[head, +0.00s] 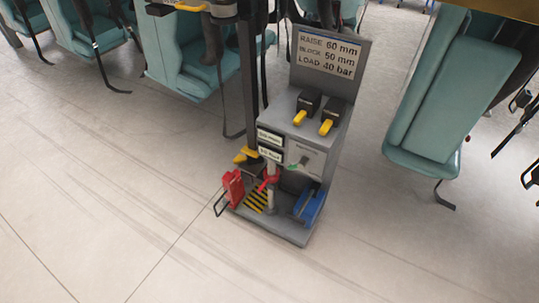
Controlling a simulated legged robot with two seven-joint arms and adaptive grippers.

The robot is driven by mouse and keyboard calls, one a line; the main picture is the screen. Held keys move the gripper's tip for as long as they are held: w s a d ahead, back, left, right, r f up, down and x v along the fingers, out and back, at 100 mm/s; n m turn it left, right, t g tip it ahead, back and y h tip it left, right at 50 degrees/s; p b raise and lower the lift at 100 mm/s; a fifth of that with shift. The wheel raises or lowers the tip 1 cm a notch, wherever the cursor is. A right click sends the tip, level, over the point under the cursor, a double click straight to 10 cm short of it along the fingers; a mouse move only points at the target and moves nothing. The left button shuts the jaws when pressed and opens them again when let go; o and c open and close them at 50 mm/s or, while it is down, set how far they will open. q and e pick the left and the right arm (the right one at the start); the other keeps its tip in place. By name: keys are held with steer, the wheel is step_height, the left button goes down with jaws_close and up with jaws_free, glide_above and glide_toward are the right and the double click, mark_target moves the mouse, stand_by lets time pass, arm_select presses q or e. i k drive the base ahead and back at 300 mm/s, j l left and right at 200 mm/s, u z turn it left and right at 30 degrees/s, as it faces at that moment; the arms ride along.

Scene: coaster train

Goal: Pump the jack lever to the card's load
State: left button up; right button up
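A grey jack stand (310,166) stands on the floor right of the middle. Its card (328,56) reads "RAISE 60 mm, BLOCK 50 mm, LOAD 40 bar". Two black units with yellow levers, a left one (299,117) and a right one (326,127), sit on its sloped top. Two small displays (270,137) on the front are too small to read. A dial panel (304,158) with a green mark is beside them. A red-collared jack post (269,184) stands on the base. I cannot tell which lever is the jack lever. Neither gripper shows.
A red block with a handle (233,187) and a blue block (309,205) sit at the stand's base, near yellow-black stripes (257,201). Teal seats with hanging black straps stand at left (97,45) and right (440,100). The floor (120,190) in front is clear.

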mark_target(295, 218)
steer(key=i+j, duration=0.3)
steer(key=i, duration=0.2)
steer(key=i+j, duration=0.3)
steer(key=i, duration=0.15)
steer(key=i+j, duration=0.25)
steer(key=i, duration=0.25)
